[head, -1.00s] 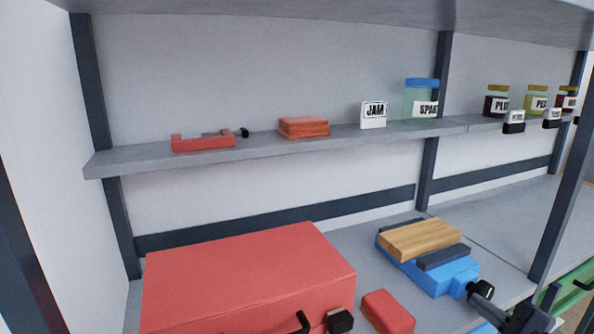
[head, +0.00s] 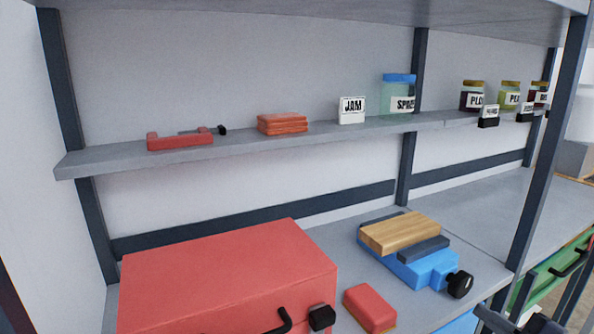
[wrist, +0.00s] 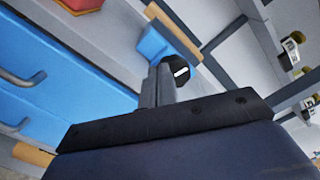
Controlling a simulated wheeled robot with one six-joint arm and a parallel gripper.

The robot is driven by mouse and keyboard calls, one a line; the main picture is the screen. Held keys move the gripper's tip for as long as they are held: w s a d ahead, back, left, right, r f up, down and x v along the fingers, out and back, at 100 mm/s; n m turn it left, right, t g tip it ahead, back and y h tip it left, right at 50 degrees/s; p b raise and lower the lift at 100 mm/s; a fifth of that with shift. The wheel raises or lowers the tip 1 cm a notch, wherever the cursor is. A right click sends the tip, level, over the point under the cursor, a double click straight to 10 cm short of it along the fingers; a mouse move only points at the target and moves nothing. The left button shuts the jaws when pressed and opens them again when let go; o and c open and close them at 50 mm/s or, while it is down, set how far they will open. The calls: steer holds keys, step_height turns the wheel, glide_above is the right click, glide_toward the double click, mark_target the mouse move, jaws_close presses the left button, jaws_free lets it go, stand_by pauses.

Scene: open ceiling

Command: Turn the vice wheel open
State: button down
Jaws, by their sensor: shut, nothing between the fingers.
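The blue vice (head: 420,270) stands on the lower shelf at the right, with a wooden block (head: 400,232) lying at its dark jaws. Its black wheel (head: 459,284) is on the near right end, facing out. In the wrist view the wheel (wrist: 181,72) shows just beyond my fingers, with a white mark on it, and part of the blue vice (wrist: 155,45) is behind it. My gripper (wrist: 160,80) is shut and empty, and its tips are close to the wheel in that picture; I cannot tell whether they touch it. In the head view only grey arm parts show at the bottom edge.
A red toolbox (head: 220,280) and a red block (head: 369,308) are left of the vice. A post (head: 545,140) rises to its right. The upper shelf (head: 330,136) holds jars, signs and a red clamp. Blue drawers (wrist: 60,60) show in the wrist view.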

mark_target(465, 295)
steer(key=shift+r, duration=0.1)
steer(key=shift+w+d+r+x, duration=0.1)
steer(key=shift+d+r+x, duration=0.05)
steer(key=shift+x, duration=0.85)
steer(key=shift+w+d+r+x, duration=0.1)
steer(key=shift+d+r+x, duration=0.05)
steer(key=shift+x, duration=0.85)
steer(key=shift+d+r+x, duration=0.15)
steer(key=shift+d+x, duration=0.05)
steer(key=shift+x, duration=0.85)
steer(key=shift+d+f, duration=0.1)
steer(key=shift+d, duration=0.05)
steer(key=shift+f+b, duration=0.4)
steer(key=shift+b, duration=0.95)
steer(key=shift+a, duration=0.25)
